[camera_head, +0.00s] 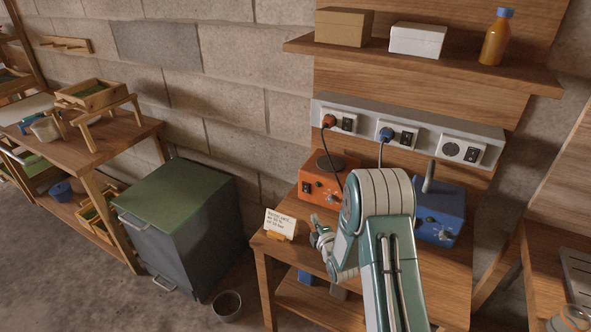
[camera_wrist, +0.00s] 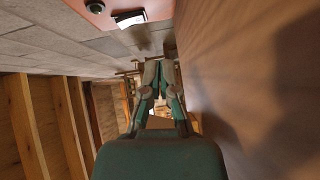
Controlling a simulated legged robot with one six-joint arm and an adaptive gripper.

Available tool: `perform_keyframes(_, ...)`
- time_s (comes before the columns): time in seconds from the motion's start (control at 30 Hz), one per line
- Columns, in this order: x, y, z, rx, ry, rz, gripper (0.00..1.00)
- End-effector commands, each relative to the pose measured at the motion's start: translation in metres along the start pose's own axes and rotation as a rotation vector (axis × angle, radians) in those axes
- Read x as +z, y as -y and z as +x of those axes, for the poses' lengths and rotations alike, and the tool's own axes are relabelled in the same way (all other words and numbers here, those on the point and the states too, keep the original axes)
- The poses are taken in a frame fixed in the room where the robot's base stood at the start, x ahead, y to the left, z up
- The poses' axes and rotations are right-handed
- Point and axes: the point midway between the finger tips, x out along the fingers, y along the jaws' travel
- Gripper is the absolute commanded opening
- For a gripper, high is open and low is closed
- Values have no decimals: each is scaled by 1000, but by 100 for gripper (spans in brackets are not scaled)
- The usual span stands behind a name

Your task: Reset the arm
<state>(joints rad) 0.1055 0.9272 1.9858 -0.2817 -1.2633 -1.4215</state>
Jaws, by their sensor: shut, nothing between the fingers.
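My arm reaches over the small wooden table (camera_head: 283,212) in the head view, folded at the elbow. My gripper (camera_head: 318,225) is small there, near the table's front left, close to the handwritten card (camera_head: 281,223); I cannot tell whether they touch. In the wrist view my gripper (camera_wrist: 158,66) points ahead with its fingertips together. It is shut and nothing shows between the fingers. My arm hides part of the table and of the blue device.
An orange hotplate (camera_head: 321,182) and a blue device (camera_head: 440,208) stand on the table, below a socket strip (camera_head: 408,131) with two plugs in it. A green-topped cabinet (camera_head: 175,198) and a bucket (camera_head: 227,305) stand left. A shelf (camera_head: 430,66) is above.

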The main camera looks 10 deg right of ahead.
Motion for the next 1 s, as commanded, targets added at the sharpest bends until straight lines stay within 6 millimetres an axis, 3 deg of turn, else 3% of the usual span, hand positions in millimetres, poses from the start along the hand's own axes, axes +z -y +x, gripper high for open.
perform_keyframes(0.17,0,-10,0,-14,7,20,0)
perform_keyframes(0.47,-2,-66,-6,-119,69,166,0)
perform_keyframes(0.77,-7,-118,-31,-221,155,337,0)
perform_keyframes(1.0,-13,-154,-61,-292,236,480,0)
